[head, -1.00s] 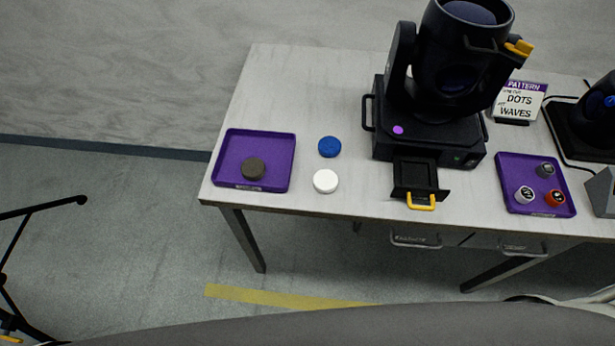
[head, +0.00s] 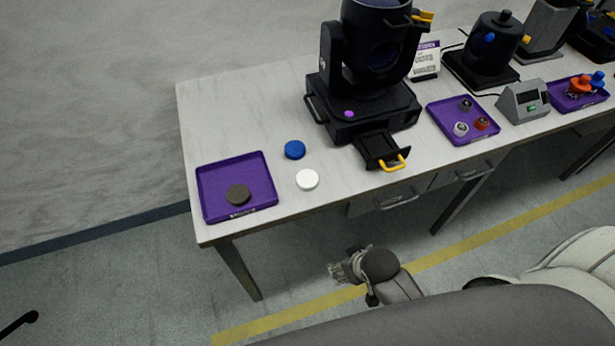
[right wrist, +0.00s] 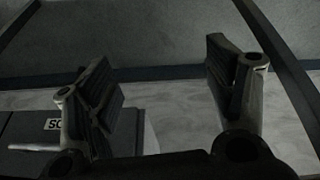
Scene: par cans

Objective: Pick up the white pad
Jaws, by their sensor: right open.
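The white pad (head: 307,180) is a small round disc lying flat near the front edge of the table (head: 240,110) in the head view. A blue pad (head: 295,150) lies just behind it. A dark grey-brown pad (head: 238,194) lies in the left purple tray (head: 215,180). My right gripper (head: 340,272) is below and in front of the table edge, apart from the white pad. In the right wrist view my right gripper (right wrist: 165,90) has its fingers spread with nothing between them; the white pad does not show there. My left gripper is not in view.
A black moving-head light (head: 370,60) with a pulled-out drawer (head: 383,150) and yellow handle stands right of the pads. A second purple tray (head: 447,124) holds small knobs. Drawer handles (head: 400,200) stick out from the table front. The table's back left is clear.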

